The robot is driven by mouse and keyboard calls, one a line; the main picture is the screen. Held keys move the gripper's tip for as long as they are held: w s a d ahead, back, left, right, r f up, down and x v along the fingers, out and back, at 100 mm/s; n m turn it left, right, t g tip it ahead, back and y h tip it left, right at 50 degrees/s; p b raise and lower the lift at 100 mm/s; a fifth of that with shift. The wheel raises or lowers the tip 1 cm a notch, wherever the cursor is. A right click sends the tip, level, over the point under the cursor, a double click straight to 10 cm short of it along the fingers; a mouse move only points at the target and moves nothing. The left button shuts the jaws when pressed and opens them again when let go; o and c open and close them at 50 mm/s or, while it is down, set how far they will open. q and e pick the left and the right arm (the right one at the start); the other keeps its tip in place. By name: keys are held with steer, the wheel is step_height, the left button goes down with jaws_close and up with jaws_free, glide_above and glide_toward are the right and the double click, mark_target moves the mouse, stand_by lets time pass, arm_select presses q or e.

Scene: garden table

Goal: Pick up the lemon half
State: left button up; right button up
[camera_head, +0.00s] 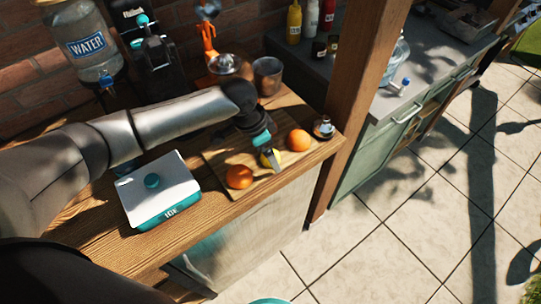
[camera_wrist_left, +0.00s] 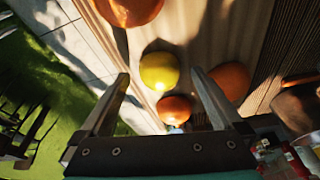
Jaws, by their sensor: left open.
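The yellow lemon half (camera_head: 274,158) lies on a wooden cutting board (camera_head: 223,154), between two oranges, partly hidden behind my left gripper. In the left wrist view the lemon half (camera_wrist_left: 160,71) shows as a round yellow shape, its cut face not clearly visible. My left gripper (camera_head: 270,160) reaches down at the lemon. In the left wrist view its two fingers (camera_wrist_left: 160,74) are apart, with the lemon framed between the tips. I cannot tell whether they touch it. My right gripper is not in view.
An orange (camera_head: 239,176) lies left of the lemon and another orange (camera_head: 299,140) right of it. A white and teal ice box (camera_head: 170,182) stands left of the board. A metal cup (camera_head: 267,75) and an orange juicer (camera_head: 208,40) stand behind. A wooden post (camera_head: 358,70) rises at right.

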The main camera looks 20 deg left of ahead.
arm_select(q)
steer(key=shift+d+f, duration=0.1)
steer(key=shift+f, duration=0.15)
steer(key=shift+c, duration=0.2)
steer(key=c, duration=1.4)
